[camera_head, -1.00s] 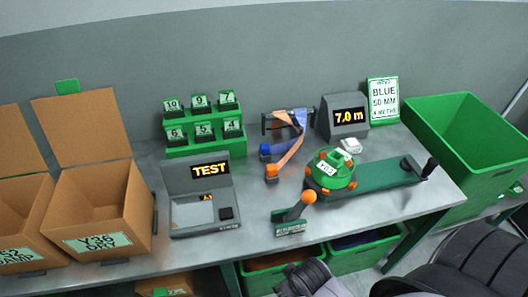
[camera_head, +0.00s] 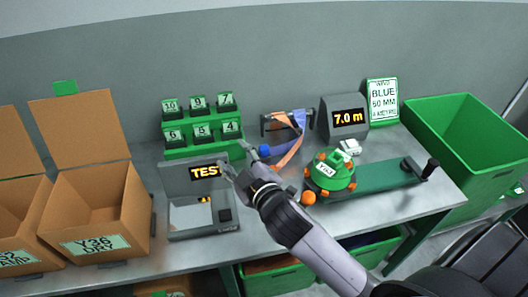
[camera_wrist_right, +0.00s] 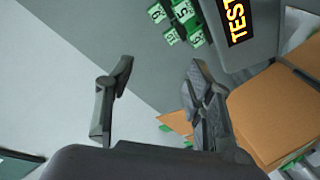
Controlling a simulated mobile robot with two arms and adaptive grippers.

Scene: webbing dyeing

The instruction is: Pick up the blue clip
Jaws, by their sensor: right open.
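The blue clip (camera_head: 265,151) sits at the near end of the blue webbing strap, which hangs from a dark rack (camera_head: 287,122) on the bench. My right gripper (camera_head: 234,156) is open and empty, to the left of the blue clip and in front of the numbered green stand. It is apart from the clip. In the right wrist view its two fingers (camera_wrist_right: 160,95) are spread with nothing between them, and the clip does not show there. The orange clip is hidden behind my right arm. My left gripper is not in view.
The TEST device (camera_head: 190,178) stands just left of my gripper, and the green stand (camera_head: 205,146) behind it. A green winder (camera_head: 380,183) with a reel is at right. Open cardboard boxes (camera_head: 100,215) are at left. The orange lever knob (camera_head: 308,197) is beside my arm.

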